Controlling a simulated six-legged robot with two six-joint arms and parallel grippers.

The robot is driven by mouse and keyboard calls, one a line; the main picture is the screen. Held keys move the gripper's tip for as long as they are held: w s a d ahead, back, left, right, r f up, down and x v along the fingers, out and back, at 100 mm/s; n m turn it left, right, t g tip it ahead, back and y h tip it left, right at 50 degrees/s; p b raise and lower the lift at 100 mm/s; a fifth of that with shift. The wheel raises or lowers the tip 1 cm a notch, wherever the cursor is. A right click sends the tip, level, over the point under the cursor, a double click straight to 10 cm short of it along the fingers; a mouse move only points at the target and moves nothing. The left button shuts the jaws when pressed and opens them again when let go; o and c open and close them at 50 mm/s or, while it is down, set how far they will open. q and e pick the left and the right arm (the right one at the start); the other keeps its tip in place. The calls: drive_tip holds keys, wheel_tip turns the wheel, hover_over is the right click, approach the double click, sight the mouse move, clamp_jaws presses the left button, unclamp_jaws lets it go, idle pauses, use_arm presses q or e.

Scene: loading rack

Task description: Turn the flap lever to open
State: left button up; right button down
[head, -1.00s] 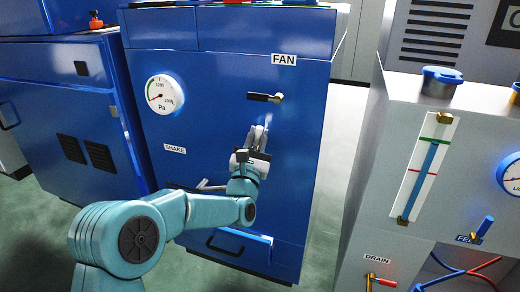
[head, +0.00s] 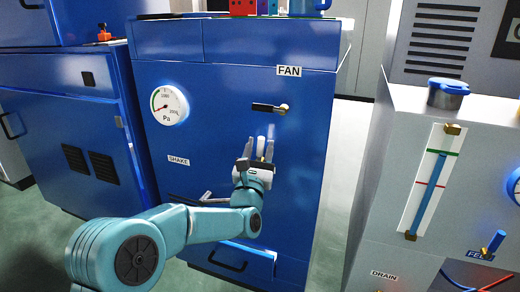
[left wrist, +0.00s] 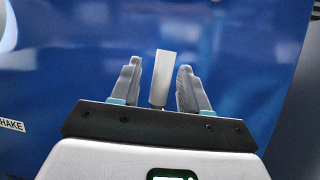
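A short dark lever (head: 269,107) with a brass-coloured knob at its right end lies horizontally under the FAN label (head: 289,71) on the blue cabinet. No label in view reads flap. My left gripper (head: 259,149) is below this lever, in front of the cabinet face, fingers pointing up. In the left wrist view my left gripper (left wrist: 161,88) has its fingers spread, with a pale grey bar (left wrist: 163,77) between them and gaps on both sides. I cannot tell whether the bar is fixed to the cabinet. My right gripper is out of view.
A round Pa gauge (head: 169,105) and a SHAKE label (head: 178,160) are on the cabinet's left side. A grey machine (head: 405,95) with a level gauge (head: 428,180) stands to the right. Floor shows between them. Coloured boxes (head: 243,6) stand on top of the cabinet.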

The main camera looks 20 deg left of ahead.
use_arm(q)
drive_tip(key=v, duration=1.6)
drive_tip(key=shift+p, duration=0.35)
drive_tip(key=shift+s+f, duration=0.15)
